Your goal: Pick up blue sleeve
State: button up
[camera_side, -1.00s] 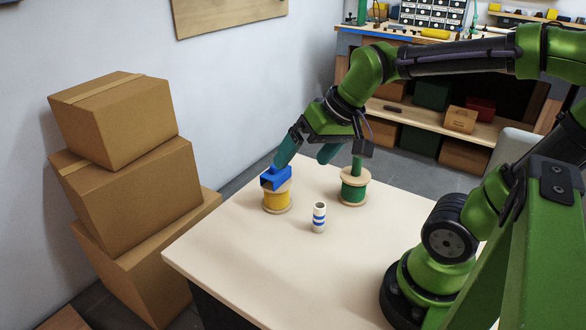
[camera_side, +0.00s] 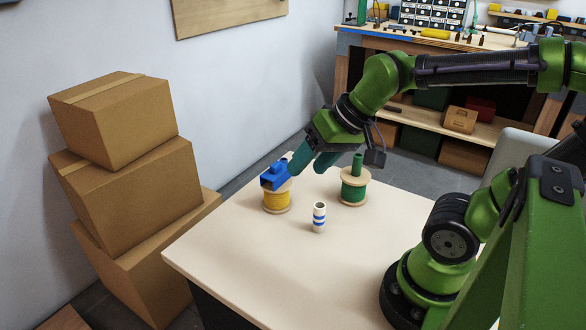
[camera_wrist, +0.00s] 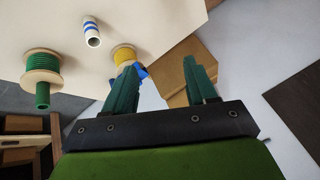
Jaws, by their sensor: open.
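A blue box-shaped piece with a raised top (camera_side: 274,178) sits on the yellow spool (camera_side: 277,200); in the wrist view it shows only partly (camera_wrist: 141,72), behind a finger. A white tube with blue bands (camera_side: 319,217) stands upright on the table, and it also shows in the wrist view (camera_wrist: 91,32). I cannot tell for sure which of these is the blue sleeve. My gripper (camera_side: 311,162) is open, with green fingers, just right of and above the blue piece. Its fingers are spread and empty in the wrist view (camera_wrist: 163,66).
A green spool with a green peg (camera_side: 354,186) stands to the right of the yellow spool on the pale table (camera_side: 250,275). Cardboard boxes (camera_side: 130,190) are stacked left of the table. A workbench (camera_side: 465,135) stands behind. The front of the table is clear.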

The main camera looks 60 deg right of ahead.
jog(key=w+d+m+g, duration=0.2)
jog(key=w+d+m, duration=0.3)
jog(key=w+d, duration=0.3)
jog(key=m+g+h, duration=0.2)
jog(key=m+g, duration=0.2)
jog(key=m, duration=1.8)
send_over(284, 159)
notch_tip(284, 159, down, 6)
notch_tip(284, 159, down, 10)
jog(key=shift+d+f, duration=0.1)
jog(key=shift+f, duration=2.95)
grip_shut()
